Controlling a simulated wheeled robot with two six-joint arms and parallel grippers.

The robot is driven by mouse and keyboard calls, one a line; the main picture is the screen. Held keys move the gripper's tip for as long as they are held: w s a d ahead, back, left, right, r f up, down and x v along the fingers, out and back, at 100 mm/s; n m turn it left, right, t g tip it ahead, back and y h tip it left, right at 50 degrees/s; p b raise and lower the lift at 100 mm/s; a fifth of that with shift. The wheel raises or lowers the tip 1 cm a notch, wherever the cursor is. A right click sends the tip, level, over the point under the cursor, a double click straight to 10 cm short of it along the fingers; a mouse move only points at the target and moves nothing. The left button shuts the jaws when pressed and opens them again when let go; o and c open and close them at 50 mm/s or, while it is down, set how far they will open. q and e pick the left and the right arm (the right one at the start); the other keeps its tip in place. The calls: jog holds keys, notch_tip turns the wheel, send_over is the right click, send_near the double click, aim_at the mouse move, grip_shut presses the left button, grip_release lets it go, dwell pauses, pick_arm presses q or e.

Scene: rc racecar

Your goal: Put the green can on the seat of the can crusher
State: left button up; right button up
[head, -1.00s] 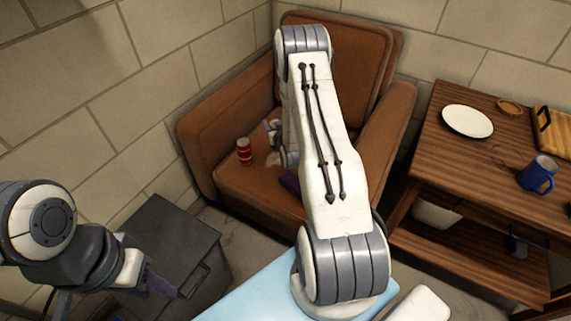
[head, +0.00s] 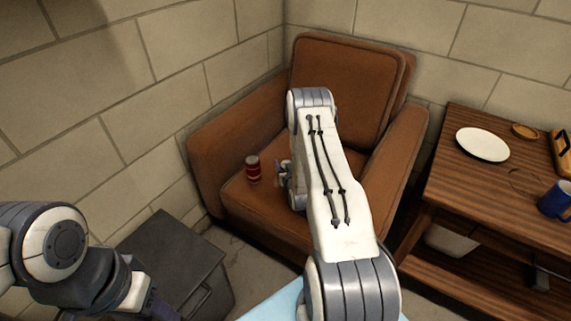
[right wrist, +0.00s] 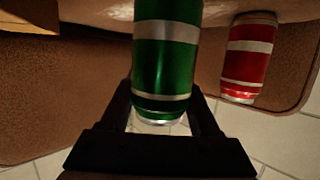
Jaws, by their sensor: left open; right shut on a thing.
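The green can (right wrist: 166,65) is between the fingers of my right gripper (right wrist: 166,105) in the right wrist view. That gripper is shut on it. In the head view, my right arm hides the green can and most of the right gripper (head: 284,174), which is over the armchair seat beside a red can. My left gripper (head: 165,303) is open and empty at the lower left, by a dark grey box. The can crusher is not seen in either view.
The red can (head: 253,169) stands on the brown armchair (head: 225,145), close to the right gripper. A wooden table (head: 460,185) at the right holds a white plate (head: 482,145) and a blue mug (head: 555,201). The grey box (head: 180,255) is at the lower left.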

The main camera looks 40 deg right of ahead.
jog(key=shift+f, duration=0.3)
jog(key=o, duration=1.4)
jog(key=shift+o, duration=0.2)
